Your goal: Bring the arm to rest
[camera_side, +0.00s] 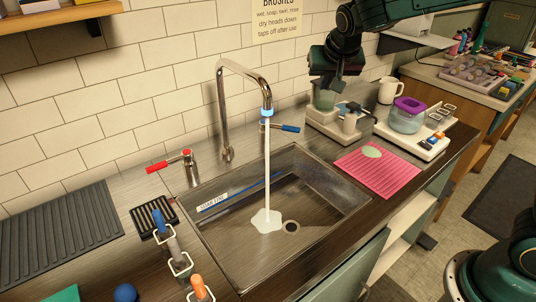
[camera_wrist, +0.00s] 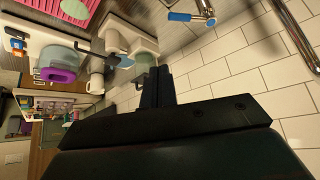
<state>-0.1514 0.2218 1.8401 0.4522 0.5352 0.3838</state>
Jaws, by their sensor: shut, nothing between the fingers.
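My gripper (camera_side: 333,80) hangs from my dark green arm at the upper right in the side view, above a pale green container on a small white appliance (camera_side: 338,122). In the wrist view my gripper (camera_wrist: 157,70) shows as two dark fingers close together, shut with nothing between them. The fingers overlap the appliance area in that view, and I cannot tell how much height separates them.
Water runs from the faucet (camera_side: 222,100) into the sink (camera_side: 330,200). A red-handled tap (camera_side: 170,160) and a blue-handled tap (camera_side: 285,127) flank it. A pink mat (camera_side: 385,180), a purple-lidded tub (camera_side: 407,115) and a white mug (camera_side: 391,91) stand right of the sink.

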